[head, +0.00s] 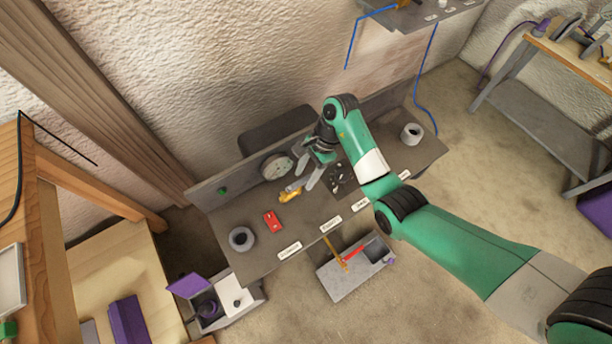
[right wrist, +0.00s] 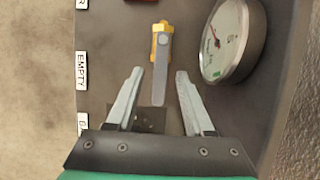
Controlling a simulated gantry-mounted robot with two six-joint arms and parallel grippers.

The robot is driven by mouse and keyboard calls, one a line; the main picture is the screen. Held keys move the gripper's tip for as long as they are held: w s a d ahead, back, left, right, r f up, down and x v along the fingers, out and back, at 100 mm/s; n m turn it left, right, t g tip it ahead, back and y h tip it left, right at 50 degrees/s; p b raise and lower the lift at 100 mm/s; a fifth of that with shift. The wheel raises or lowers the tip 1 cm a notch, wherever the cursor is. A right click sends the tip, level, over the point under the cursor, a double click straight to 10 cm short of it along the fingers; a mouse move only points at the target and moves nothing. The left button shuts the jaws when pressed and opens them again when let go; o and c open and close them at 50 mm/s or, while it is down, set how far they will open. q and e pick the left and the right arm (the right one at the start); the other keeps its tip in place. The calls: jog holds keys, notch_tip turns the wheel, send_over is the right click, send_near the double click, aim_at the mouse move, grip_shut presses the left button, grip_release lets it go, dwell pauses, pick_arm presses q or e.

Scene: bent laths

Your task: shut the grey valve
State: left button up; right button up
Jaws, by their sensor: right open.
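The valve (right wrist: 163,40) has a yellow body and a grey lever (right wrist: 160,75). In the right wrist view the lever runs straight from the body toward my gripper, its end lying between the fingertips. The valve also shows on the grey bench in the head view (head: 289,194), partly behind my gripper. My right gripper (right wrist: 160,73) is open, with one finger on each side of the lever and a visible gap to both. It shows above the bench in the head view (head: 306,171). I cannot tell if it touches anything. My left gripper is not in view.
A round dial gauge (right wrist: 232,42) stands close to the right finger in the right wrist view. A grey toolbox (head: 345,283) stands in front, on the floor.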

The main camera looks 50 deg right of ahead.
grip_shut()
dwell(1.4)
